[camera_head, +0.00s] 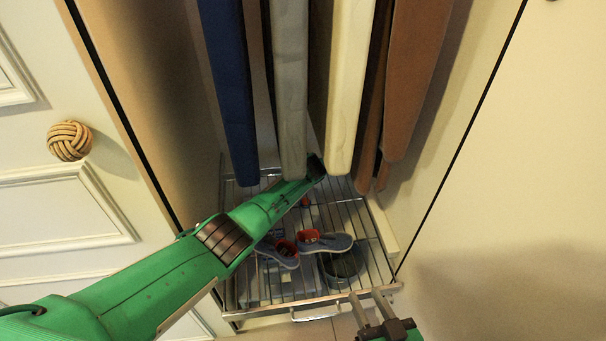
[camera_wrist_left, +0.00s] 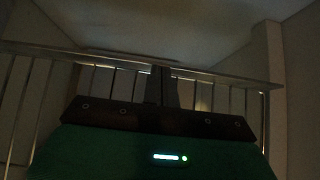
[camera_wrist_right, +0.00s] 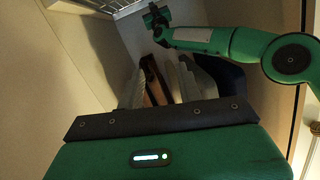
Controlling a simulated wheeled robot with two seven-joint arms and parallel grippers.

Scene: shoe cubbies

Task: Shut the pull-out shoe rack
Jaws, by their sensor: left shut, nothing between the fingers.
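The pull-out shoe rack (camera_head: 361,235) is a metal wire shelf low in the closet, with a front bar and handle (camera_head: 315,314). It carries a pair of grey-blue shoes with red linings (camera_head: 325,242). My left arm crosses above the rack, and its gripper (camera_head: 316,168) is near the rack's rear, partly among the hanging clothes. In the left wrist view its fingers (camera_wrist_left: 164,84) are shut and empty, in front of a metal rail (camera_wrist_left: 210,75); contact is unclear. My right gripper (camera_head: 369,298) is open and empty by the rack's front right corner.
Blue, grey, cream and brown garments (camera_head: 348,80) hang above the rack. A dark round item (camera_head: 343,268) and other footwear lie below or on the wires. A white door with a woven knob (camera_head: 70,141) stands left. Closet walls flank the rack closely.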

